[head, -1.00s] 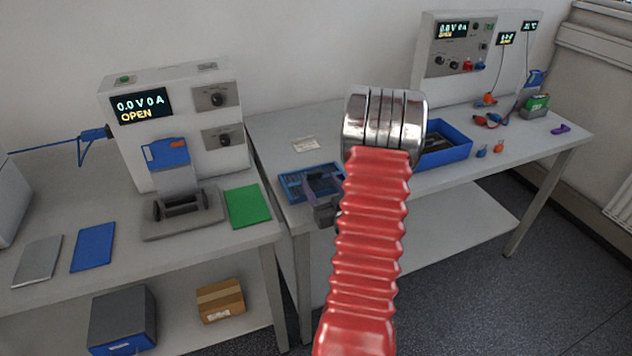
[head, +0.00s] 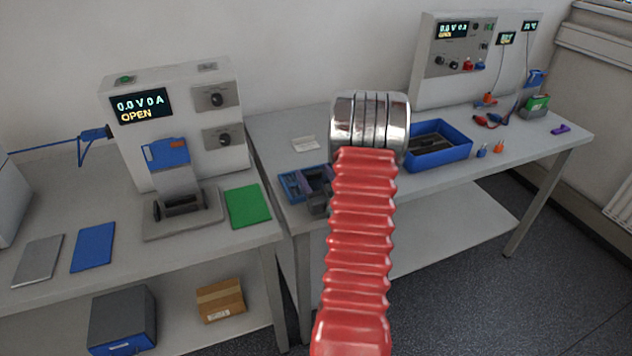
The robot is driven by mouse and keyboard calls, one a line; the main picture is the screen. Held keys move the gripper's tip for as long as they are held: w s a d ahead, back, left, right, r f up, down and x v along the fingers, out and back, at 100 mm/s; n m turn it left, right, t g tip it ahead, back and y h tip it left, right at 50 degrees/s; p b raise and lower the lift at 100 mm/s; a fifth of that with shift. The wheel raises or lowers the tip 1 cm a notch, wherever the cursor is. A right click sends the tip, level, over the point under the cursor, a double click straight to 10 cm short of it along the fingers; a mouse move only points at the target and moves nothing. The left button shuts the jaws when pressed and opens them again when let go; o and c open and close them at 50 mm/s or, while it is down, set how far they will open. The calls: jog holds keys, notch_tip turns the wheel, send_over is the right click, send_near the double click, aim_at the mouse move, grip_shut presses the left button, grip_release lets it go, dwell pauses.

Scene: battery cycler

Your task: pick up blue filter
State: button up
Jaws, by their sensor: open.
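A flat blue rectangular sheet (head: 93,247) lies on the left bench, between a grey sheet (head: 38,261) and the test unit; it may be the blue filter. A green sheet (head: 247,206) lies near the bench's right edge.
The test unit (head: 190,110) shows OPEN, with a grey fixture (head: 183,214) before it. A larger blue bin (head: 438,146) stands behind my arm on the right bench (head: 405,195). Small orange and blue plugs (head: 490,151) lie beside it. A gap separates the benches.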

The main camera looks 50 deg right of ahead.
jog(key=shift+c, duration=0.5)
jog(key=c, duration=1.1)
